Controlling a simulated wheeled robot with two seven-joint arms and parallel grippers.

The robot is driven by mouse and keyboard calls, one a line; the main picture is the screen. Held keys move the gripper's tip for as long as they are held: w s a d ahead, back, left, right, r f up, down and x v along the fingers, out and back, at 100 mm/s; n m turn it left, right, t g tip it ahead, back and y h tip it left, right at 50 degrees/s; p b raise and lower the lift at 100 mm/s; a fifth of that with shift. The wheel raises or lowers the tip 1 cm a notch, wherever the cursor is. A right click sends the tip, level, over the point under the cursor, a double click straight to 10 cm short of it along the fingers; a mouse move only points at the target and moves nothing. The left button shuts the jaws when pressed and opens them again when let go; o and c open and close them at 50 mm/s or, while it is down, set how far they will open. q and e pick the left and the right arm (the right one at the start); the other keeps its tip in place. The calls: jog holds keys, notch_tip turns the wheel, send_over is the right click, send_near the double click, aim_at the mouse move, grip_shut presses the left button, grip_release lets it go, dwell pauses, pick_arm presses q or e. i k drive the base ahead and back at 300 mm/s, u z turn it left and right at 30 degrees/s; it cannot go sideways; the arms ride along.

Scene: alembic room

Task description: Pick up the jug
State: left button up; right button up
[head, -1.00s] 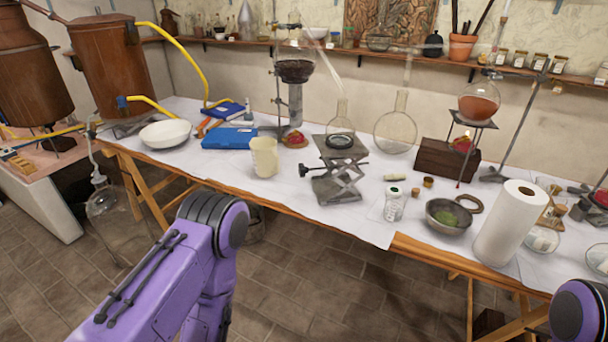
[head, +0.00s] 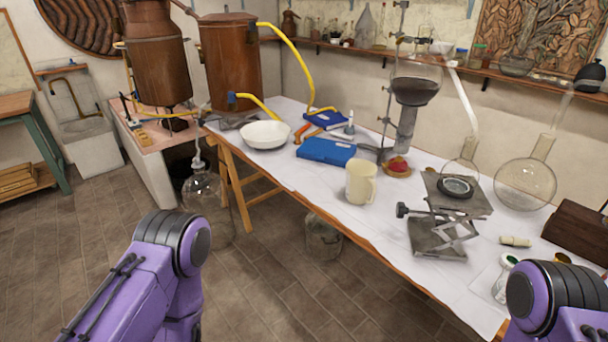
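The jug (head: 361,182) is cream-coloured with a handle on its right side. It stands upright on the white-covered table, near the front edge, in the middle of the head view. My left arm shows at the lower left and my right arm at the lower right, both purple with dark joints. Neither gripper is in the picture. Both visible arm parts are apart from the jug.
A blue case (head: 325,151) and a white bowl (head: 265,135) lie left of the jug. A lab jack (head: 440,232) stands to its right, with a glass flask (head: 526,183) beyond. A red heap on a small dish (head: 398,167) is behind. Table in front of the jug is clear.

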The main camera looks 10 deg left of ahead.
aim_at(362, 186)
jog(key=u, duration=0.4)
jog(key=i, duration=0.85)
jog(key=u, duration=0.1)
